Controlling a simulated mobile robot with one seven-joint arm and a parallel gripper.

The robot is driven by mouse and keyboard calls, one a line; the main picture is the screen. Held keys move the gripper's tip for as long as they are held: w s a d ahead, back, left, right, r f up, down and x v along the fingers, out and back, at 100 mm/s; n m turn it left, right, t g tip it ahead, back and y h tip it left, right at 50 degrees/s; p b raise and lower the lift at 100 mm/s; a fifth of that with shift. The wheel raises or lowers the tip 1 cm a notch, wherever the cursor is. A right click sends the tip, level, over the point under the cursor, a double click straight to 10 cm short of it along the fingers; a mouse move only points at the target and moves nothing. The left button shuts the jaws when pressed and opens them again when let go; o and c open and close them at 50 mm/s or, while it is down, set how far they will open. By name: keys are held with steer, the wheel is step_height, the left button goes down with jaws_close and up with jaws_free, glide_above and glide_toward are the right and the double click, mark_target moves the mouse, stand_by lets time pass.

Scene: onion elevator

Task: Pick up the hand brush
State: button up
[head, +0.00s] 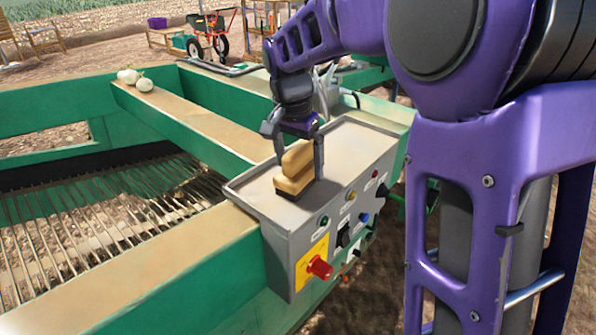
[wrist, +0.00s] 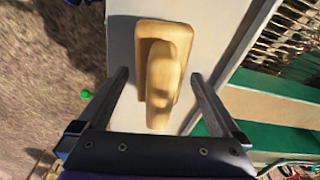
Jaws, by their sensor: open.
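The hand brush (head: 294,170) has a light wooden body with a raised grip and a dark underside. It sits on the flat grey top of the control box (head: 252,184) in the head view. In the wrist view the brush (wrist: 160,68) is seen from above, with its grip pointing toward my gripper. My gripper (head: 299,165) is over the box, pointing down, with its fingers apart on either side of the brush. In the wrist view my open gripper (wrist: 159,76) has a finger on each side of the grip, with gaps visible between fingers and wood.
The control box front carries a red knob (head: 319,268), a yellow label and several buttons. Green beams with tan tops surround a rod conveyor (head: 110,215) at left. Two onions (head: 134,78) lie on a beam. A red cart (head: 209,32) stands behind.

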steer(key=shift+f, duration=0.3)
steer(key=c, duration=1.5)
step_height(320, 180, up, 10)
steer(key=shift+r+p, duration=0.1)
steer(key=shift+p, duration=0.45)
steer(key=o, duration=1.1)
steer(key=shift+c, duration=0.2)
steer(key=c, duration=0.7)
